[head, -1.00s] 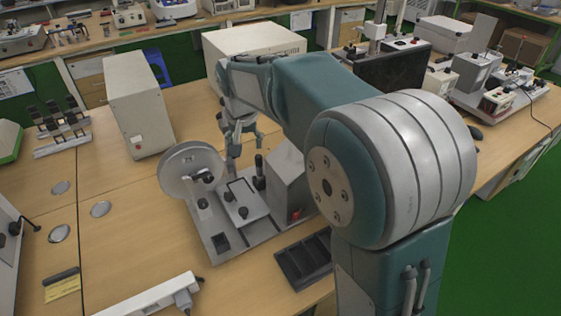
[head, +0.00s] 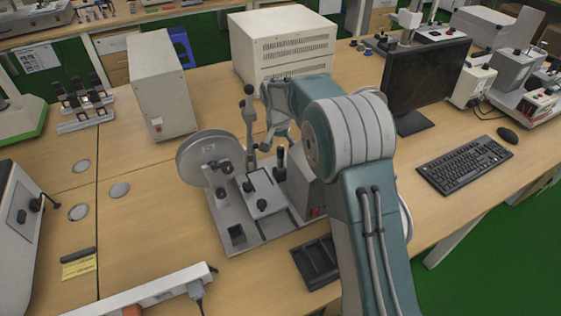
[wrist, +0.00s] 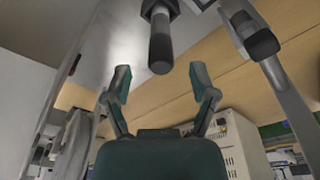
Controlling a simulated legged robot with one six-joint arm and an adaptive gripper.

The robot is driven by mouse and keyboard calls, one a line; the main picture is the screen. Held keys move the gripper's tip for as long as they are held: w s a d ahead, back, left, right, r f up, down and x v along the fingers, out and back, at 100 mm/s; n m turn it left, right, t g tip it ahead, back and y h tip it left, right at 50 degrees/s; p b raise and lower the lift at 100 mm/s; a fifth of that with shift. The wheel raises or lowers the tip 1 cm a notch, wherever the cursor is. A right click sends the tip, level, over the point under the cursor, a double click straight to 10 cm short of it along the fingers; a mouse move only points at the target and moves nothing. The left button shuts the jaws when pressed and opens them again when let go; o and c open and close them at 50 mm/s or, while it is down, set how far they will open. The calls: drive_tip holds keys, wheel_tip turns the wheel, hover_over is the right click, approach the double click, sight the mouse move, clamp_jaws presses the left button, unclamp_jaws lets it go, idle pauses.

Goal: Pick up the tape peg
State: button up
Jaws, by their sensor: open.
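A dark upright cylinder, which looks like the tape peg (head: 281,161), stands on the grey tester (head: 222,241) beside its box-shaped housing. In the wrist view a dark round peg (wrist: 161,48) shows at the top centre, just beyond and between the fingertips. My gripper (head: 278,134) is above the peg in the head view. In the wrist view my gripper (wrist: 160,80) has its two fingers wide apart with nothing between them. No contact with the peg shows.
A tall lever (head: 249,118) with a dark knob rises close left of my gripper; it also shows in the wrist view (wrist: 255,38). A round grey wheel (head: 205,158) stands at the tester's left. A black tray (head: 316,262) lies in front. A white cabinet (head: 283,45) stands behind.

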sight(280, 155)
drive_tip(key=f, duration=0.5)
drive_tip(key=shift+w, duration=0.3)
clamp_jaws()
